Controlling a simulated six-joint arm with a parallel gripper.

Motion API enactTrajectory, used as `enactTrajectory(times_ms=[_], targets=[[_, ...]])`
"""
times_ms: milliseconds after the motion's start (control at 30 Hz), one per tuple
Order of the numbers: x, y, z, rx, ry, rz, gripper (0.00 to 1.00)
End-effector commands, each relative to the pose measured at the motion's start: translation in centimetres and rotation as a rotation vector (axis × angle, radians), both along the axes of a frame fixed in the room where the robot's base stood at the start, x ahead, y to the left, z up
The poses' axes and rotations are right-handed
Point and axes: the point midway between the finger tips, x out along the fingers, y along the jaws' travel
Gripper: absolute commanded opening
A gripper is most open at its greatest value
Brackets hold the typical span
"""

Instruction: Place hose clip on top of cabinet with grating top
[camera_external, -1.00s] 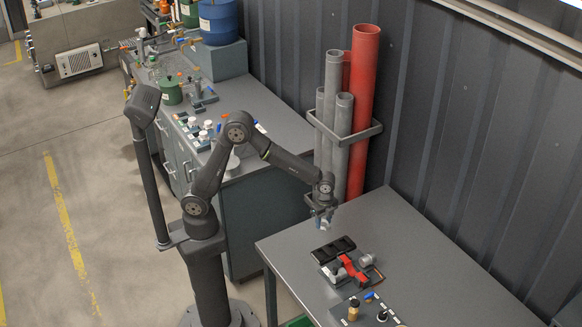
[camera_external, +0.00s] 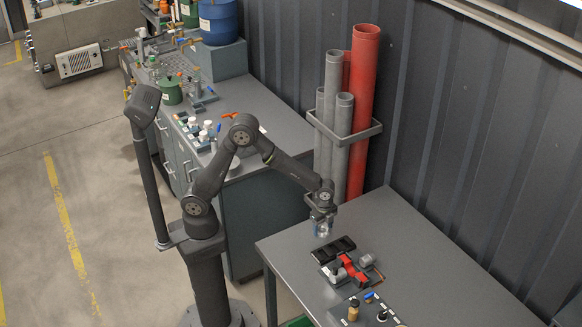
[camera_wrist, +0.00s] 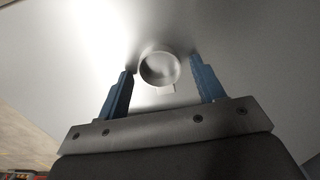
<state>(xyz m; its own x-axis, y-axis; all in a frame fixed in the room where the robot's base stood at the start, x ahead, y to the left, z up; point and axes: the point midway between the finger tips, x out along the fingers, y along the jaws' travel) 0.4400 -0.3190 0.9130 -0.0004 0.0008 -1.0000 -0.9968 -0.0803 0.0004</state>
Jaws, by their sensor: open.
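My gripper (camera_external: 322,231) points down over the near-left part of the grey table. In the wrist view, its two blue fingers (camera_wrist: 160,88) are open. A round, pale grey ring-like piece with a small tab, which looks like the hose clip (camera_wrist: 160,68), lies on the table between the fingertips. Gaps show on both sides of it, and the fingers are not closed on it. In the external view I cannot make out the clip apart from the gripper.
A black tray (camera_external: 333,249) and red-and-grey fittings (camera_external: 352,270) lie just in front of the gripper. Grey and red pipes (camera_external: 363,110) stand in a rack behind. A bench with drawers (camera_external: 268,118) on the left carries bottles and a blue drum (camera_external: 219,22) on a box.

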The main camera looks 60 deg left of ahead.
Motion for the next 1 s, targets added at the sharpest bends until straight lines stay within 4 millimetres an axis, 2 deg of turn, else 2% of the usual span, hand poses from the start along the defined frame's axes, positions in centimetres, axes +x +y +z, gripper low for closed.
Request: enactTrajectory(times_ms=[133, 267, 700, 800, 967, 1000], targets=[[0.0, 0.0, 0.7, -0.001, -0.001, 0.000, 0.62], [0.0, 0.0, 2.6, -0.003, -0.003, 0.000, 0.62], [0.5, -0.1, 13.1, -0.004, -0.004, 0.000, 0.62], [0.5, -0.1, 15.0, -0.003, -0.003, 0.000, 0.62], [0.5, -0.1, 16.8, -0.002, -0.002, 0.000, 0.62], [0.5, -0.1, 17.0, -0.001, 0.000, 0.000, 0.67]])
